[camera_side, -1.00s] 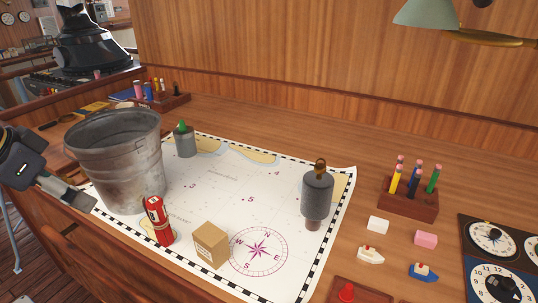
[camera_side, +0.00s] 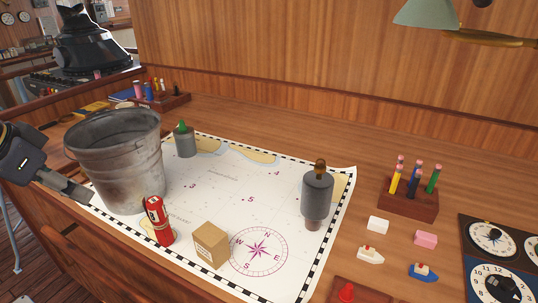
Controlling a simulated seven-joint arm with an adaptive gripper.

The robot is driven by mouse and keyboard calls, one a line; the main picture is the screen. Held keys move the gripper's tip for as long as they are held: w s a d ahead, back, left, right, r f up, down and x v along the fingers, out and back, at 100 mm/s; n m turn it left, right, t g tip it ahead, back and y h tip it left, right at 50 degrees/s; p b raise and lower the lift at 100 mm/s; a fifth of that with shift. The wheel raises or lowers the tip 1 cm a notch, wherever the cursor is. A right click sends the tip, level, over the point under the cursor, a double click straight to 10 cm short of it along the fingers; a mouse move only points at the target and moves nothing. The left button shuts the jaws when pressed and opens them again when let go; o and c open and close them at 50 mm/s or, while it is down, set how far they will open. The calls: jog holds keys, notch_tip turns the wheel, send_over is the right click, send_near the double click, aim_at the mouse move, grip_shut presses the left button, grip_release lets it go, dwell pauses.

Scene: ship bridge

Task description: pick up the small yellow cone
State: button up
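I cannot make out a small yellow cone anywhere in the side view. The large grey metal bucket (camera_side: 115,165) hides part of the chart and desk behind it, and its inside is mostly out of sight. My gripper (camera_side: 80,194) is at the left edge of the picture, low beside the bucket's left side. Its fingertips are close to the bucket in the picture; I cannot tell whether they touch it. Whether the fingers are open or shut does not show clearly.
On the chart (camera_side: 215,190) stand a red extinguisher (camera_side: 158,222), a cardboard box (camera_side: 211,245), a grey bottle with a green top (camera_side: 185,141) and a dark grey cylinder (camera_side: 317,195). A pencil block (camera_side: 408,204) and toy boats are at right. The chart's middle is clear.

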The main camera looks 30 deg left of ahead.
jog(key=w+d+r+m+t+h, duration=0.1)
jog(key=w+d+r+m, duration=0.1)
jog(key=w+d+r, duration=0.65)
jog(key=w+d+f+m+h, duration=0.1)
jog(key=w+d+f+m, duration=0.15)
jog(key=w+d, duration=0.55)
jog(key=s+d+f+m+g+h, duration=0.15)
jog(key=s+d+f, duration=0.3)
jog(key=d, duration=0.65)
jog(key=s+d+f+m+g, duration=0.2)
jog(key=s+d+f+m, duration=0.3)
jog(key=d, duration=0.6)
jog(key=shift+n, duration=0.8)
jog(key=x, duration=1.2)
jog(key=shift+w+a, duration=0.25)
jog(key=shift+a, duration=0.15)
jog(key=x, duration=0.5)
jog(key=shift+d+f, duration=0.25)
jog(key=shift+f, duration=0.1)
